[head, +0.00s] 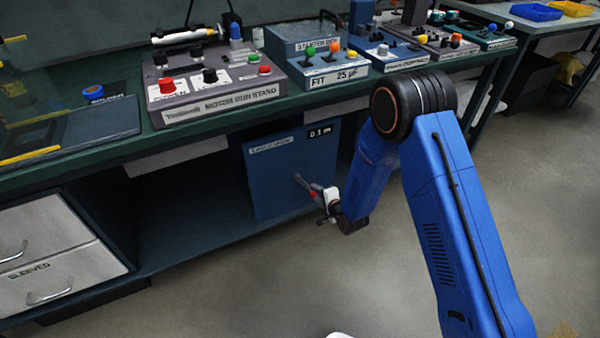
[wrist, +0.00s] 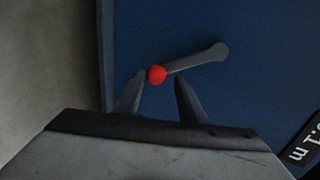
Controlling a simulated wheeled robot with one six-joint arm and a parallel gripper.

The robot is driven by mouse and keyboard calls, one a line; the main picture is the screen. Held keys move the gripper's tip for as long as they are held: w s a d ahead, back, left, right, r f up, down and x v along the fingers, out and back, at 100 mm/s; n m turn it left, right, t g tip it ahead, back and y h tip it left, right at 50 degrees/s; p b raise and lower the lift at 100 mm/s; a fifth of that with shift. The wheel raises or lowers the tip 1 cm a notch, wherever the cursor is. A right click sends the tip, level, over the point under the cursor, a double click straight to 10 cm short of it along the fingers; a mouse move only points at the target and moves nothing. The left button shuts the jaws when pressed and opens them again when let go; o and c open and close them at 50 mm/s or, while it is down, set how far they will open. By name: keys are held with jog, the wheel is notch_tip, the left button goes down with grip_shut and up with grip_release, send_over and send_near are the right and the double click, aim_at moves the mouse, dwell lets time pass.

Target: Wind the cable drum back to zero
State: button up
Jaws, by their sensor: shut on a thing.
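The cable drum is a blue box (head: 268,190) under the bench, with a label and a small black display (head: 320,133). The display seems to read 0.1 m; in the wrist view its lit text is partly cut off (wrist: 305,148). A grey crank arm (wrist: 195,60) on the blue face ends in a red knob (wrist: 156,74). In the head view the crank arm (head: 302,183) points down and right from its pivot. My gripper (wrist: 160,82) is shut on the red knob, one finger on each side. In the head view my gripper (head: 325,200) partly hides the knob.
The bench above carries a motor run stand (head: 210,85), a starter box (head: 315,60) and more panels along the right. White drawers (head: 50,250) stand at left. A dark open shelf space lies left of the drum. The floor (head: 270,290) in front is clear.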

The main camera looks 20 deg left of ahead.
jog(key=shift+w+a+r, duration=0.1)
jog(key=shift+a+r, duration=0.05)
jog(key=shift+r, duration=0.15)
jog(key=shift+w+d+r, duration=0.35)
jog(key=shift+r, duration=0.05)
jog(key=shift+d+r, duration=0.1)
jog(key=shift+c, duration=0.3)
jog(key=shift+w+d+r, duration=0.25)
jog(key=shift+w+r, duration=0.1)
jog(key=shift+r, duration=0.25)
jog(key=shift+c, duration=1.4)
jog(key=shift+d+r, duration=0.1)
jog(key=shift+w+d+r, duration=0.2)
jog(key=shift+d+r, duration=0.05)
jog(key=shift+r, duration=0.15)
